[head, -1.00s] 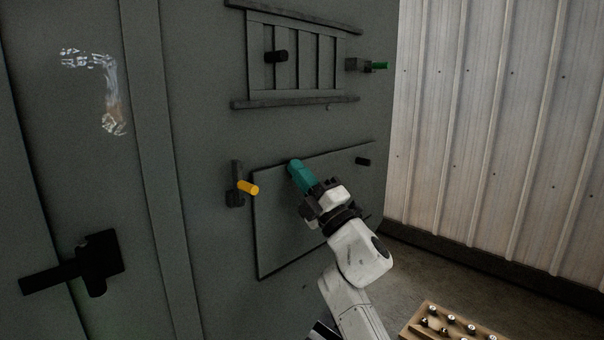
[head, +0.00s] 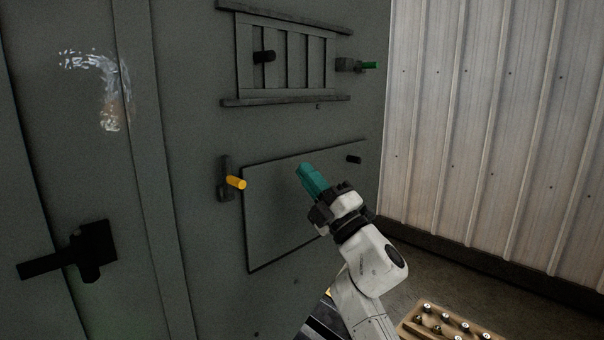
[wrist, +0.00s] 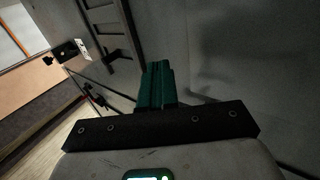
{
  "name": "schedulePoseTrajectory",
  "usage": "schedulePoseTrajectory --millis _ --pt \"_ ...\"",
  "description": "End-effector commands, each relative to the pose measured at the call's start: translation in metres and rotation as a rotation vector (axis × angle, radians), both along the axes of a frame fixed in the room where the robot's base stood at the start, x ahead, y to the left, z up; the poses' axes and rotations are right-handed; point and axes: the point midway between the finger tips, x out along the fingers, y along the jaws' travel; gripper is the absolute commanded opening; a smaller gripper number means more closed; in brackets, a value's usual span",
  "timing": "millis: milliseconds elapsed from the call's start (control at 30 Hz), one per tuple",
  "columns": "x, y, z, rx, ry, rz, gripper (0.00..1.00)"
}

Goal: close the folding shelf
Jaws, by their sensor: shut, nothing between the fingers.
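The folding shelf (head: 277,222) is a dark grey panel on the grey enclosure wall in the head view. It appears upright and about flush with the wall, with a small black knob (head: 354,159) near its upper right corner. A yellow-handled latch (head: 235,183) sits just left of its upper left corner. My gripper (head: 306,172), with teal fingers, is shut and empty in front of the panel's upper right part. Whether the fingers touch the panel cannot be told. The fingers also show in the wrist view (wrist: 157,84), pointing toward the grey wall. My arm hides the panel's lower right corner.
A slatted sliding panel (head: 290,62) with a black knob and a green-handled latch (head: 368,65) is above. A black door handle (head: 85,252) sticks out at left. A wooden tray (head: 445,326) with several small pieces is at lower right. A corrugated wall (head: 480,120) stands at right.

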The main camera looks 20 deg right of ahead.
Motion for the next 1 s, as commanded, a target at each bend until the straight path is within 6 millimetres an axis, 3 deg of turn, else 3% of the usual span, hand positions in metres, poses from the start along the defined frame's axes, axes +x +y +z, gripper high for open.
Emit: schedulePoseTrajectory --millis 500,833,1000 --pt "-0.065 -0.026 0.001 0.000 -0.003 -0.003 0.00" --pt "-0.070 -0.027 0.001 0.002 -0.001 -0.002 0.00" --pt "-0.074 -0.048 -0.022 0.204 0.060 -0.062 0.00"
